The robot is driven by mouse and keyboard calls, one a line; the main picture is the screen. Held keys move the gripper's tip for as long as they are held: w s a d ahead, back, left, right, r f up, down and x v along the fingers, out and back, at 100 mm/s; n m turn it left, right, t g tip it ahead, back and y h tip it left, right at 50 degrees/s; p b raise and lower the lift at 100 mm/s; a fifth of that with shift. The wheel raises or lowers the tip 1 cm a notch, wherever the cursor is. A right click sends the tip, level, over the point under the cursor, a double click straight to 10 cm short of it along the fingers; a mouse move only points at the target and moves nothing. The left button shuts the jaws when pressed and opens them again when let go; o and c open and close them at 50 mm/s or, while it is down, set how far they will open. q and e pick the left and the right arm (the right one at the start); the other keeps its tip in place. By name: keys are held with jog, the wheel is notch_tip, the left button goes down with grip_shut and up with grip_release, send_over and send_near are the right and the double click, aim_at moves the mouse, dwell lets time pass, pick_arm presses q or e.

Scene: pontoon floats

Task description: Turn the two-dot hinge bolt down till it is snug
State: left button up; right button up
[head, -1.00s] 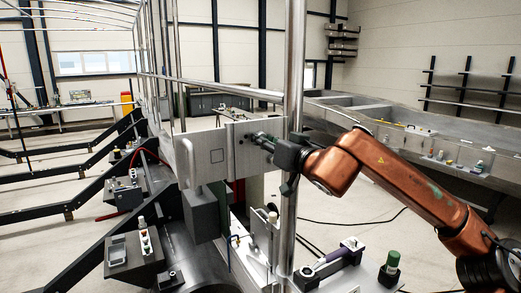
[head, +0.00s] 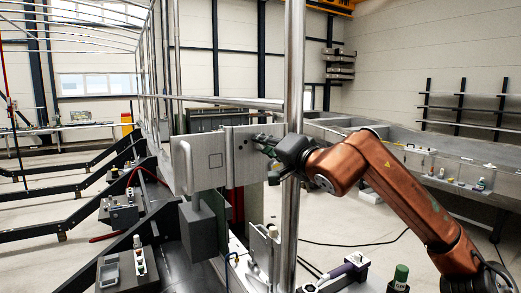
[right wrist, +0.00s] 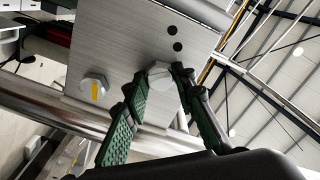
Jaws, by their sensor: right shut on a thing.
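The hinge plate (head: 240,170) is a flat grey metal piece beside the upright steel post. In the right wrist view, two dark dots mark the plate (right wrist: 120,45) just above a silver hex bolt head (right wrist: 160,70), the two-dot bolt. My right gripper (right wrist: 156,80) has its green ribbed fingers on either side of that bolt head and is shut on it. In the head view my right gripper (head: 264,142) reaches the plate from the right, and the bolt is hidden by it. The gap under the bolt head cannot be made out. My left gripper is out of view.
Another hex bolt with a yellow mark (right wrist: 95,88) sits on the same plate, left of the held one. The steel post (head: 293,90) stands close by my right gripper. A green-capped bottle (head: 400,277) stands at the lower right.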

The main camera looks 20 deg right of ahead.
jog(key=shift+w+f+m+b, duration=0.15)
jog(key=shift+m+b, duration=0.1)
jog(key=shift+m, duration=0.25)
jog(key=shift+s+f+m+b, duration=0.1)
jog(key=shift+f+m+b, duration=0.1)
jog(key=shift+m, duration=0.3)
jog(key=m+b, duration=0.1)
jog(key=m, duration=0.2)
jog(key=shift+r, duration=0.1)
jog(key=m, duration=0.1)
jog(key=m+b, duration=0.1)
jog(key=m, duration=0.2)
jog(key=shift+r+m+b, duration=0.25)
jog(key=shift+m+b, duration=0.1)
jog(key=shift+m, duration=0.05)
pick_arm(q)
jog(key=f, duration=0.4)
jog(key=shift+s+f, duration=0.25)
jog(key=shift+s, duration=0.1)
pick_arm(e)
jog(key=o, duration=1)
jog(key=shift+c, duration=0.2)
